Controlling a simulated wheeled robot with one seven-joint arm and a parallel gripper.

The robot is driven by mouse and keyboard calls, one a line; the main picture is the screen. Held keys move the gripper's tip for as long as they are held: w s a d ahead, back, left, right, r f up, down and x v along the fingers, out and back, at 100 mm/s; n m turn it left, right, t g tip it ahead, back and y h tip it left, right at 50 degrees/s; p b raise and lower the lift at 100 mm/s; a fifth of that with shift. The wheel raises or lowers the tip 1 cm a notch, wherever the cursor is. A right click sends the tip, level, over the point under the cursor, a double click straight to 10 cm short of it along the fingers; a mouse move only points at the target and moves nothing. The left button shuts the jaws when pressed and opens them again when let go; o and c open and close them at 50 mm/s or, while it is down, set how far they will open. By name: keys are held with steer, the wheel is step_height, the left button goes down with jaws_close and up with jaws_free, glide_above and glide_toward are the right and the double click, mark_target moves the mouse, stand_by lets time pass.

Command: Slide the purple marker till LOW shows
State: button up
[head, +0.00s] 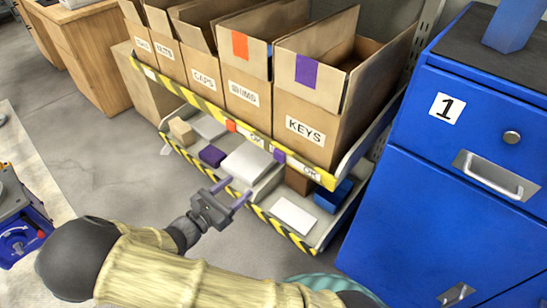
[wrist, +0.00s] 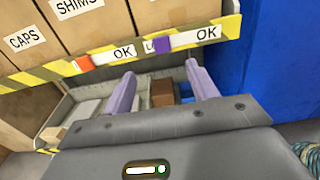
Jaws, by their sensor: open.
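The purple marker (head: 279,155) is a small block on the yellow-and-black striped shelf rail (head: 206,108), below the KEYS box (head: 310,115). My gripper (head: 236,190) is open and empty, in front of and below the rail. In the wrist view its purple fingers (wrist: 160,70) point toward the rail, one each side of the marker, apart from it.
An orange marker (head: 231,125) sits farther left on the rail, beside another OK label (wrist: 124,52). The lower shelf (head: 270,197) holds several small boxes. A blue cabinet (head: 405,210) stands close on the right. Open floor (head: 120,165) lies left.

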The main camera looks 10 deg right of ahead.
mark_target(277, 152)
steer(key=b+x, duration=0.4)
steer(key=x, duration=1.1)
steer(key=shift+w+d+f, duration=0.1)
steer(key=shift+d+f, duration=0.1)
steer(key=shift+w+d+r+b, duration=0.1)
steer(key=shift+w+d+b, duration=0.2)
steer(key=shift+d, duration=0.05)
steer(key=shift+c, duration=0.5)
jaws_close()
steer(key=shift+a, duration=0.15)
